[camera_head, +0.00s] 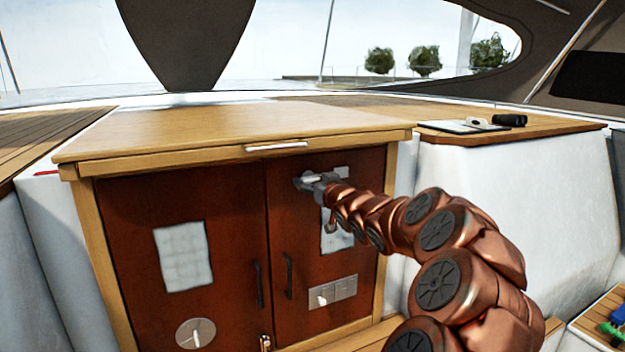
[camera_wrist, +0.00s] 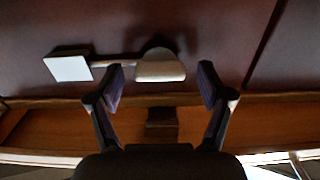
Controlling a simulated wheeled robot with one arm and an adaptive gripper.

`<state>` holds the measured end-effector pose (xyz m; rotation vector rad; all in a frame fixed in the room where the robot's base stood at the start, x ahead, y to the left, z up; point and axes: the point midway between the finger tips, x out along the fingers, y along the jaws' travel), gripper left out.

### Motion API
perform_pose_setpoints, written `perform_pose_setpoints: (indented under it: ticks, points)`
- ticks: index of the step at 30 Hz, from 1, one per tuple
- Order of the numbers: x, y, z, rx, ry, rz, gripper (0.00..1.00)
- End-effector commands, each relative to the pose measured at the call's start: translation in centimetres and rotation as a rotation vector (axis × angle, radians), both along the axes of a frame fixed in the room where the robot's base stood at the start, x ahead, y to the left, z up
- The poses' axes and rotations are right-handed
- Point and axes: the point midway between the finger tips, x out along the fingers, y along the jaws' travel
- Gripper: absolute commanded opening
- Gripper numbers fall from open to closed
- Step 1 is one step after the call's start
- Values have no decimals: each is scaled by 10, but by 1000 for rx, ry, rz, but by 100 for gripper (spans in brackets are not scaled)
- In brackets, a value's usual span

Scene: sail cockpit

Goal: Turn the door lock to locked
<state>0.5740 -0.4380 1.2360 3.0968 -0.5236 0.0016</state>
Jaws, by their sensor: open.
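My gripper (camera_head: 325,184) is at the upper part of the right dark red cabinet door (camera_head: 295,240). In the wrist view my gripper (camera_wrist: 161,84) is open, with a finger on each side of a pale rounded knob (camera_wrist: 160,68), which looks like the door lock. A thin bar runs left from the knob to a pale square piece (camera_wrist: 68,68). The knob lies just ahead of the fingertips, apparently not gripped; contact cannot be told. In the head view the lock (camera_head: 305,182) is partly hidden by my gripper.
A switch panel (camera_head: 333,292) and a dark handle (camera_head: 289,275) are on the right door below my arm. The wooden top (camera_head: 230,130) overhangs the doors, with a metal latch (camera_head: 277,146) on its edge.

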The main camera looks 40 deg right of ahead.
Motion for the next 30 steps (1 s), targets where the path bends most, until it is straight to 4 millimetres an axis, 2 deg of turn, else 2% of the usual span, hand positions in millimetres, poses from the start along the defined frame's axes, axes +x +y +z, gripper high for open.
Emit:
perform_pose_setpoints:
  ticks: [12,30]
  points:
    - [4,-2,0,0,1,0,78]
    - [4,-1,-1,0,1,0,16]
